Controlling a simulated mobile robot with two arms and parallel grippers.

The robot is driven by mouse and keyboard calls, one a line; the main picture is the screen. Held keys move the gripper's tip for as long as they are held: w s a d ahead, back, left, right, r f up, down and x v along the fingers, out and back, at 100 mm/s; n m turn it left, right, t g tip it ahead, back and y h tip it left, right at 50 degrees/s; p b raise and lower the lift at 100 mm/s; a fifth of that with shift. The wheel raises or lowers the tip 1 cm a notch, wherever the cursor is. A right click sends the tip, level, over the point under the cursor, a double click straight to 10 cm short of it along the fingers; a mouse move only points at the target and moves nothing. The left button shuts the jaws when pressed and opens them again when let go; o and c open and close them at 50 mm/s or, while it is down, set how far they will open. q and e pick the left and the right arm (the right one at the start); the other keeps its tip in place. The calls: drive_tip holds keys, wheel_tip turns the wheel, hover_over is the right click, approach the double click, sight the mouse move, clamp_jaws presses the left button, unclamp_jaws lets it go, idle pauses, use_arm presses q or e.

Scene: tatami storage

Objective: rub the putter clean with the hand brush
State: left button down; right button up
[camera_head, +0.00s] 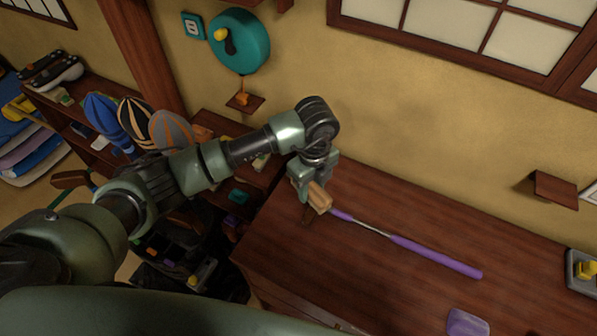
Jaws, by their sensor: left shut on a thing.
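The putter (437,258) lies across the dark wooden tabletop, with a purple grip to the right and a thin pale section in its middle. Its left end runs up to the brush, and I cannot make out its head there. My left gripper (312,187) is over the left part of the tabletop, shut on the hand brush (320,198), a light wooden block with a darker part below. The brush is at the putter's left end; I cannot tell whether they touch. My right gripper is not in view.
The wooden tabletop (365,285) is clear around the putter. A purple item (467,322) lies at its front edge, and a grey holder with a yellow part (584,270) stands at the right. Shelves with colourful goods (110,125) fill the left. A small wall shelf (554,189) juts out.

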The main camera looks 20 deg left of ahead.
sight(310, 207)
use_arm(q)
drive_tip(key=shift+s+d+f+b, duration=0.15)
drive_tip(key=shift+d+f+b, duration=0.1)
drive_tip(key=shift+f+b, duration=0.65)
drive_tip(key=shift+f, duration=0.25)
wheel_tip(310, 207, down, 2)
drive_tip(key=shift+a+f+b, duration=0.1)
drive_tip(key=shift+b, duration=0.65)
drive_tip(key=shift+f, duration=0.1)
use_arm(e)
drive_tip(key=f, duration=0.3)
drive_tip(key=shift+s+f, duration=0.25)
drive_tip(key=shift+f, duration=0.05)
use_arm(q)
drive_tip(key=shift+f, duration=0.15)
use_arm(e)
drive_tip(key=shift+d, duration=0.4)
use_arm(q)
drive_tip(key=shift+f, duration=0.45)
drive_tip(key=shift+a, duration=0.1)
